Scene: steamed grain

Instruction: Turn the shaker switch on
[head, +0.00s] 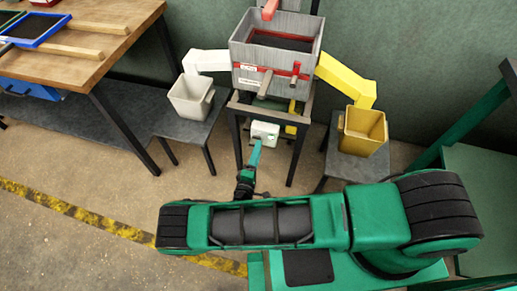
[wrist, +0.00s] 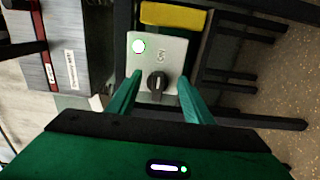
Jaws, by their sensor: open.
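The shaker's switch is a black rotary knob (wrist: 157,84) on a pale switch box (wrist: 172,48), with a round white-green light (wrist: 138,46) on the same face. In the head view the switch box (head: 265,132) hangs at the front of the shaker's stand, and the knob is too small to make out. My gripper (wrist: 158,88) is open, its two green fingers on either side of the knob. I cannot tell whether they touch it. In the head view my gripper (head: 254,160) is just below the box. The grey shaker box (head: 292,75) sits above on the stand.
A white bin (head: 190,98) stands on a low table to the left, under a white chute (head: 206,61). A yellow bin (head: 362,132) stands to the right, under a yellow chute (head: 346,80). A wooden workbench (head: 85,62) is at the far left. Stand legs flank the switch box.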

